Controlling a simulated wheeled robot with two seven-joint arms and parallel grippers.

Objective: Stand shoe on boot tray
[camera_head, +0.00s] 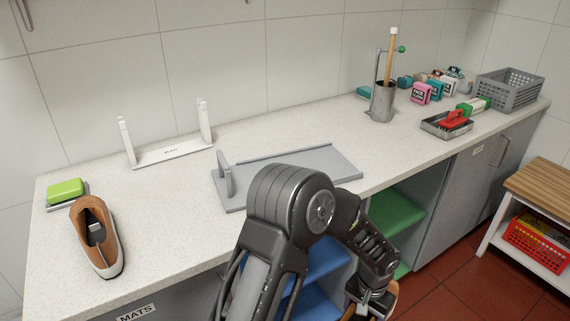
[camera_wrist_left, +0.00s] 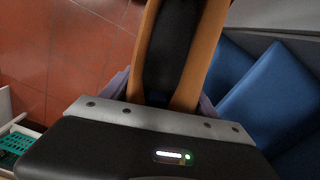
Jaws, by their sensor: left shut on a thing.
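One brown shoe (camera_head: 82,225) with a white sole and dark lining stands on the counter at the left. My left gripper (camera_head: 374,296) is low in front of the counter, shut on a second brown shoe (camera_head: 391,298). In the left wrist view this shoe (camera_wrist_left: 211,45) shows as brown sides around a dark inside; its ends are out of view. A flat grey tray (camera_head: 315,172) with an upright grey loop at its left lies mid-counter, apart from both shoes. I cannot tell for sure that it is the boot tray. My right gripper is not in view.
A white two-post stand (camera_head: 172,152) and a green block (camera_head: 66,188) are at the back left. A grey cup holder (camera_head: 382,101), small tray (camera_head: 434,129) and grey basket (camera_head: 510,90) fill the right. Blue mats (camera_wrist_left: 268,90) are beside the held shoe.

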